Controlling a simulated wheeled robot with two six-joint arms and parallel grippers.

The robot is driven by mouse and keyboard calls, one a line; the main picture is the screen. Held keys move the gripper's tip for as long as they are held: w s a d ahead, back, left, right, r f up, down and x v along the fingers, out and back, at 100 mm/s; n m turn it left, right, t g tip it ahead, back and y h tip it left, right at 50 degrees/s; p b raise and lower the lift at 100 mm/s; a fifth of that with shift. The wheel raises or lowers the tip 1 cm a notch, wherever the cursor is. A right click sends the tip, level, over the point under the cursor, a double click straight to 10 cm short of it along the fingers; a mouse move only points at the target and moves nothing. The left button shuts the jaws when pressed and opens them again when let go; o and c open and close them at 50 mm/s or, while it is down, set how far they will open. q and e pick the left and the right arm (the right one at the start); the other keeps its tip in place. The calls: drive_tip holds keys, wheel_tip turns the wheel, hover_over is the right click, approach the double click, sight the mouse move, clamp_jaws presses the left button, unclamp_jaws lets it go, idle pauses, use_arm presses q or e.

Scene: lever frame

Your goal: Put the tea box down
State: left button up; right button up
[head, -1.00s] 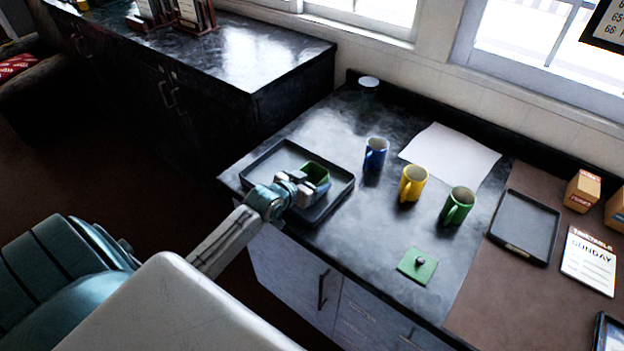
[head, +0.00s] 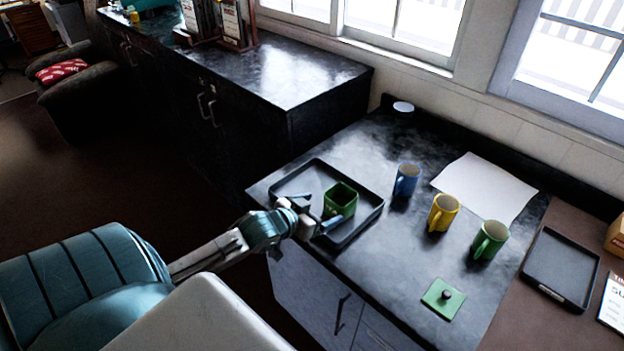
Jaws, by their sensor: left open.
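The tea box is a green, open-topped square box (head: 340,200). It stands upright in the black tray (head: 290,184) on the dark counter, towards the tray's right side. My left gripper (head: 322,222) is open at the tray's near edge, just left of and nearer than the box. The box looks free of the fingers, though I cannot tell whether one still touches it. A green square lid with a dark knob (head: 442,298) lies on the counter near the front edge. My right gripper is not in view.
A blue mug (head: 407,180), a yellow mug (head: 442,213) and a green mug (head: 489,240) stand in a row right of the tray. A white sheet (head: 485,187) lies behind them. A second black tray (head: 560,268) lies at right. The counter between tray and lid is clear.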

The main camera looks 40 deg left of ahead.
use_arm(q)
drive_tip(key=shift+v, duration=1.3)
